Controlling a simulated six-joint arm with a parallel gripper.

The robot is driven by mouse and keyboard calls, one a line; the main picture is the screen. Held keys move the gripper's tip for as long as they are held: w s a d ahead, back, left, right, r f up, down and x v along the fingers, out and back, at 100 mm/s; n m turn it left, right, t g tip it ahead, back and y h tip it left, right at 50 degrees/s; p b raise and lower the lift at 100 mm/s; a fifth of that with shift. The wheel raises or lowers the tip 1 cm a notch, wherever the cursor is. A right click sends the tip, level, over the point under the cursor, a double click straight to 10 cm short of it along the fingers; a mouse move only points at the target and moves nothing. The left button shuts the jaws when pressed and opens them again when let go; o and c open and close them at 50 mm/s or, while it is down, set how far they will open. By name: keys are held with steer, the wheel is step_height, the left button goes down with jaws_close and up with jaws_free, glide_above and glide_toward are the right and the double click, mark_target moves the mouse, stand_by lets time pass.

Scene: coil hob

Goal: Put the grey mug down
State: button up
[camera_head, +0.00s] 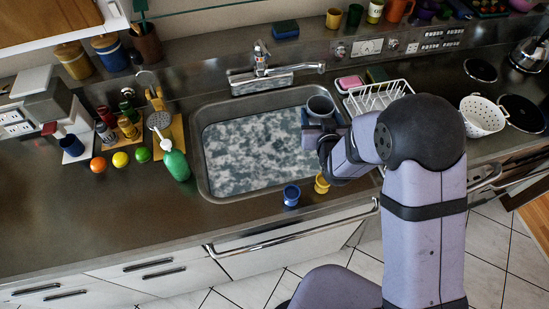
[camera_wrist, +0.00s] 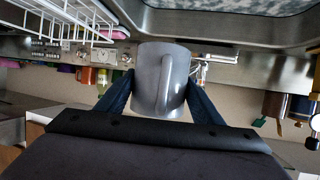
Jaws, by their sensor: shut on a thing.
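The grey mug (camera_head: 320,106) is in my gripper, above the right side of the sink (camera_head: 204,185). In the wrist view the grey mug (camera_wrist: 160,72) sits between the two dark blue fingers of my gripper (camera_wrist: 160,100), with its handle facing the camera. My gripper (camera_head: 320,126) is shut on the mug's sides. In the head view the gripper and arm cover the mug's lower part. I cannot tell how far the mug is above the surface below it.
A white dish rack (camera_head: 378,94) stands right of the sink. A blue cup (camera_head: 291,195) and a yellow cup (camera_head: 322,183) stand at the sink's front edge. A green bottle (camera_head: 177,165) stands left of the sink. The front-left counter (camera_head: 60,220) is clear. A white colander (camera_head: 482,117) is far right.

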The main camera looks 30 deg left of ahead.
steer(key=s+a+r+n+g+y, duration=0.3)
steer(key=a+n+y, duration=0.1)
steer(key=a, duration=0.4)
steer(key=s+a+f+n+g+y+b, duration=0.3)
steer(key=s+a+f+n+g+b, duration=0.4)
steer(key=s+a+n+g+b, duration=0.35)
step_height(320, 180, down, 18)
steer(key=s+a+n+g+h+b, duration=0.1)
steer(key=n+g+b, duration=0.1)
steer(key=b, duration=0.4)
steer(key=shift+a+g+b, duration=0.25)
steer(key=shift+g+b, duration=0.1)
steer(key=shift+g, duration=0.1)
steer(key=shift+f, duration=0.15)
steer(key=shift+f+b, duration=0.45)
steer(key=shift+f, duration=0.15)
